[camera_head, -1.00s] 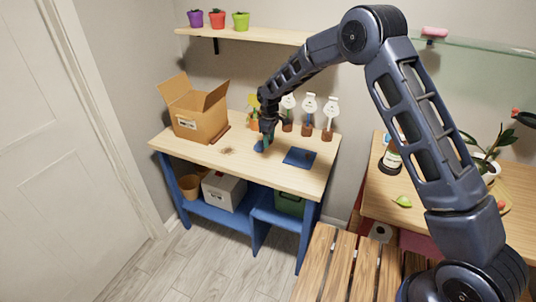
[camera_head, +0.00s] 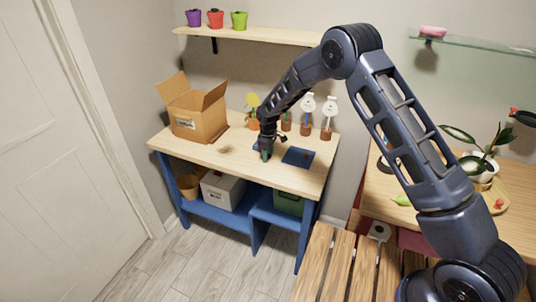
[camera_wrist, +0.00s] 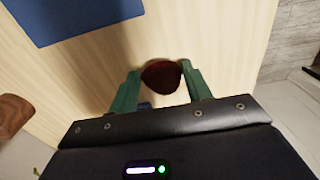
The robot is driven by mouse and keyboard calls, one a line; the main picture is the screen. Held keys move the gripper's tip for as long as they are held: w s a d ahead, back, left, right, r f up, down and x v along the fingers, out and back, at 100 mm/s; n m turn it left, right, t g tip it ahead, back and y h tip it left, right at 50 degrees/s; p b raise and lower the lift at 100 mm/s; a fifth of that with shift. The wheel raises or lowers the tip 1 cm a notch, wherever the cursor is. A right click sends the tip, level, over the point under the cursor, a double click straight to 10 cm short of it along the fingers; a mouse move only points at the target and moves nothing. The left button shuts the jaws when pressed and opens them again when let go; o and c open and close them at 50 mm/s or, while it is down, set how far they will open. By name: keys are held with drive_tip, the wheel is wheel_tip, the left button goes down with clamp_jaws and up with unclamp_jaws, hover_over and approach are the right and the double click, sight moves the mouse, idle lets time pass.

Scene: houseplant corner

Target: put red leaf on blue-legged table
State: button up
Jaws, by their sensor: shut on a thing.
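The blue-legged table (camera_head: 290,178) stands in the middle of the head view, with a pale wood top that also fills much of the wrist view (camera_wrist: 235,40). My gripper (camera_head: 266,156) is over the front part of this top, left of the blue mat. In the wrist view my gripper (camera_wrist: 160,82) has its green fingers shut on the dark red leaf (camera_wrist: 161,75), which shows between the fingertips. The leaf is close above or on the wood; I cannot tell whether it touches. In the head view the leaf is hidden.
A blue mat (camera_head: 298,156) lies on the table, right of my gripper. An open cardboard box (camera_head: 196,117) stands at the back left. A yellow-flowered pot (camera_head: 253,123) and brown-based white tags (camera_head: 327,130) line the back. The top's front left is clear. A slatted wooden surface (camera_head: 338,262) is nearer.

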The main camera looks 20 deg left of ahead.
drive_tip(key=shift+f, duration=0.1)
drive_tip(key=o, duration=0.9)
drive_tip(key=shift+o, duration=0.2)
wheel_tip(320, 180, up, 12)
drive_tip(key=shift+d, duration=0.1)
